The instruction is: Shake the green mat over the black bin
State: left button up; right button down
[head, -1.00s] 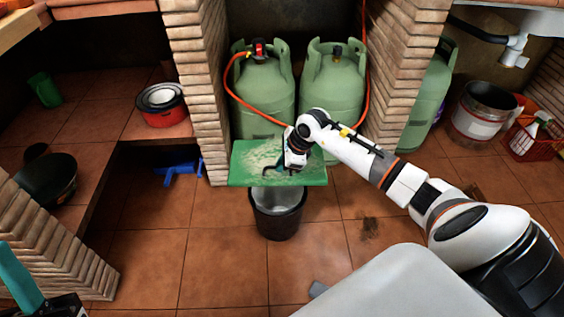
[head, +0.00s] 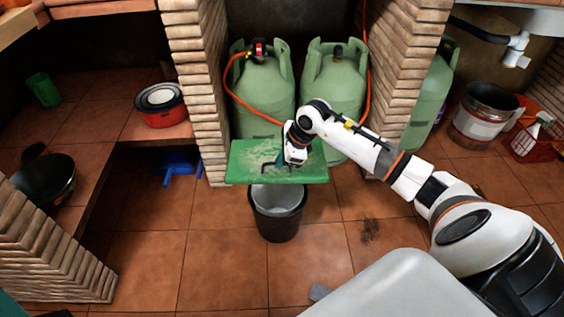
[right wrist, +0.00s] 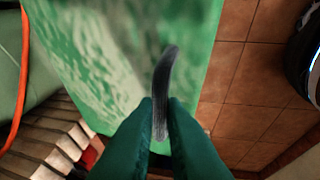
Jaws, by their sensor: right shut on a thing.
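The green mat (head: 245,172), with a pale dusty patch on top, is held roughly flat above the black bin (head: 276,222) and covers the back of its mouth. It fills much of the right wrist view (right wrist: 190,60). My right gripper (head: 285,165) is shut on the mat's dark curved handle (right wrist: 163,85), which shows between its green fingers (right wrist: 160,115). Part of the bin shows at the right edge of the wrist view (right wrist: 308,60). Of my left gripper, only a teal sliver (head: 10,305) shows at the lower left; its jaws are out of sight.
Green gas cylinders (head: 262,95) with an orange hose stand behind the mat between brick pillars (head: 195,80). A red pot (head: 160,108) sits on the left ledge, with a blue object (head: 180,165) below. Dark dirt (head: 370,230) lies on the tiles right of the bin.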

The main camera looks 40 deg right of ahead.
aim_at(279, 172)
jog(key=shift+f, duration=1.75)
jog(key=shift+w+d, duration=0.15)
jog(key=shift+r, duration=0.15)
